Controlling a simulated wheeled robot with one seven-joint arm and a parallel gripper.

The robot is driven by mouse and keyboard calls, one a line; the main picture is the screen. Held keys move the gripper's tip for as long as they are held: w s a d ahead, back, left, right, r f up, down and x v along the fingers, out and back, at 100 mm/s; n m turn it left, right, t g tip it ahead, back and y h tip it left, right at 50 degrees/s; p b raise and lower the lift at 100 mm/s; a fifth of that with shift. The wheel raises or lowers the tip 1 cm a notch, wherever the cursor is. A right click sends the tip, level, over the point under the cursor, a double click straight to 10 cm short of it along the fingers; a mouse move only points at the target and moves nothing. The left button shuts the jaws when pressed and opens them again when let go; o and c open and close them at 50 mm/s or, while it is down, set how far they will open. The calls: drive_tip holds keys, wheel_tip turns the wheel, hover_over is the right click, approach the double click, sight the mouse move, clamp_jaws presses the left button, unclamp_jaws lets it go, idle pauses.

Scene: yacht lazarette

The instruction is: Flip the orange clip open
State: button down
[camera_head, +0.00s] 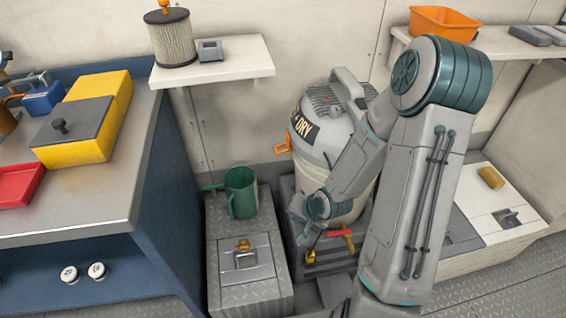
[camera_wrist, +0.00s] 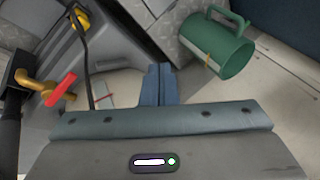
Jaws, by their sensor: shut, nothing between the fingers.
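The orange clip (camera_head: 283,145) sits on the left side of the grey wet/dry vacuum (camera_head: 322,112), near the seam below its lid. It juts out to the left. I cannot make out the clip in the wrist view.
A green jug (camera_head: 241,193) stands on the grey locker left of my gripper; it also shows in the wrist view (camera_wrist: 228,52). A red-handled valve (camera_head: 342,234) is below right of my gripper. A workbench (camera_head: 115,205) stands at left, and a shelf (camera_head: 225,65) overhangs behind.

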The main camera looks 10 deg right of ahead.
drive_tip(key=w+a+f+m+t+y+b, duration=0.2)
drive_tip(key=w+a+m+t+y, duration=0.1)
drive_tip(key=a+m+t+y, duration=0.3)
drive_tip(key=w+d+r+m+t+h, duration=0.1)
drive_tip(key=d+r+m+t+h, duration=0.2)
drive_tip(key=m, duration=0.4)
drive_tip(key=w+d+r+m+t+h+b, duration=0.1)
drive_tip(key=d+r+m+t+h, duration=0.2)
drive_tip(key=m, duration=0.5)
drive_tip(key=r+t, duration=0.1)
drive_tip(key=t, duration=0.1)
drive_tip(key=shift+w+d+r+t, duration=0.15)
drive_tip(key=shift+w+r+t, duration=0.2)
drive_tip(key=shift+t, duration=0.05)
drive_tip(key=shift+w+f+b, duration=0.1)
drive_tip(key=shift+w+b, duration=0.05)
drive_tip(key=shift+b, duration=0.25)
drive_tip(key=b+x, duration=0.3)
drive_tip(key=x, duration=0.6)
drive_tip(key=shift+w+b, duration=0.3)
drive_tip(key=shift+w, duration=0.1)
drive_tip(key=shift+d+m+h, duration=0.1)
drive_tip(key=shift+m+h, duration=0.2)
